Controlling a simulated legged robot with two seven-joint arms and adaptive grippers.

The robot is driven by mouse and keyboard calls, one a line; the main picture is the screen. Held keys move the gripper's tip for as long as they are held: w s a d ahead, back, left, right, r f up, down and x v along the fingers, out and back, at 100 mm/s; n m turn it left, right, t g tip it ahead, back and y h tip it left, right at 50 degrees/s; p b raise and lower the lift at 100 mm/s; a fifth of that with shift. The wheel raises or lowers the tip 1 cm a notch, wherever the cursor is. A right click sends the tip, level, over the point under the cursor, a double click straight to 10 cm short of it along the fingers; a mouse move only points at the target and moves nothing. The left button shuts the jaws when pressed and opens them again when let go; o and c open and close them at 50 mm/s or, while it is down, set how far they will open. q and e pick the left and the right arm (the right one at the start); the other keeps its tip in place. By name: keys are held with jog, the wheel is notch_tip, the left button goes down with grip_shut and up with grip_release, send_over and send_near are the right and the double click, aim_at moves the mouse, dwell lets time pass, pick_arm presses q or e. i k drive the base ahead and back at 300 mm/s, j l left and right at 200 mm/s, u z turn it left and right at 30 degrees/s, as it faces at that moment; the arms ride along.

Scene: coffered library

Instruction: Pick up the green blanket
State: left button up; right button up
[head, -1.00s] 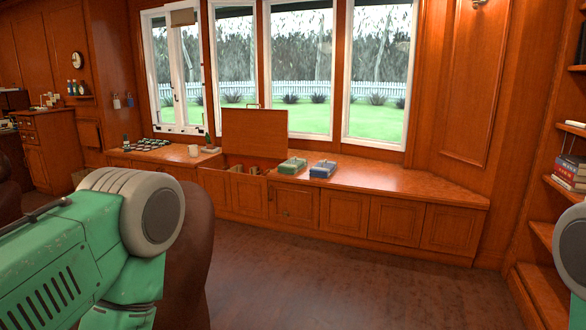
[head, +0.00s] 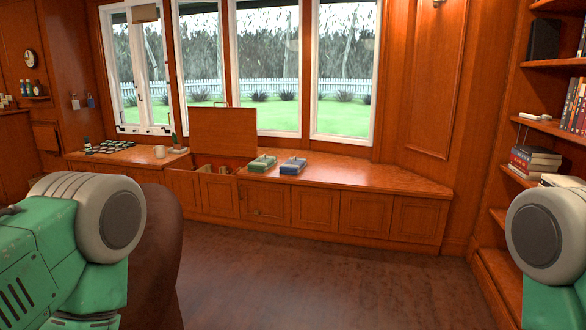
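The green blanket (head: 262,163) lies folded on the wooden window bench (head: 372,176), just right of the open bench compartment. A folded blue blanket (head: 293,166) lies beside it on the right. Both are some way off across the floor. Green and grey parts of my two arms show at the lower left and lower right edges. Neither gripper is in the picture.
The bench compartment's lid (head: 222,131) stands raised. A mug (head: 160,152) and several small dark items (head: 109,147) sit on the bench's left part. A brown leather chair (head: 163,255) is close at lower left. Bookshelves (head: 500,225) stand at right. The middle floor (head: 300,275) is clear.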

aim_at(262, 163)
jog(key=i+l, duration=0.2)
jog(key=i, duration=0.3)
jog(key=i+l, duration=0.15)
jog(key=i, duration=0.35)
jog(key=i+l, duration=0.2)
jog(key=i, duration=0.35)
jog(key=i+l, duration=0.2)
jog(key=i, duration=0.3)
jog(key=i+j+u, duration=0.1)
jog(key=i+u, duration=0.3)
jog(key=i, duration=0.55)
jog(key=i+l+u, duration=0.2)
jog(key=i+u, duration=0.2)
jog(key=i, duration=0.55)
jog(key=i+j+z, duration=0.25)
jog(key=i+z, duration=0.15)
jog(key=i, duration=0.2)
jog(key=i+j+z, duration=0.95)
jog(key=j, duration=0.2)
jog(key=i+j+z, duration=0.25)
jog(key=j, duration=0.2)
jog(key=k, duration=0.1)
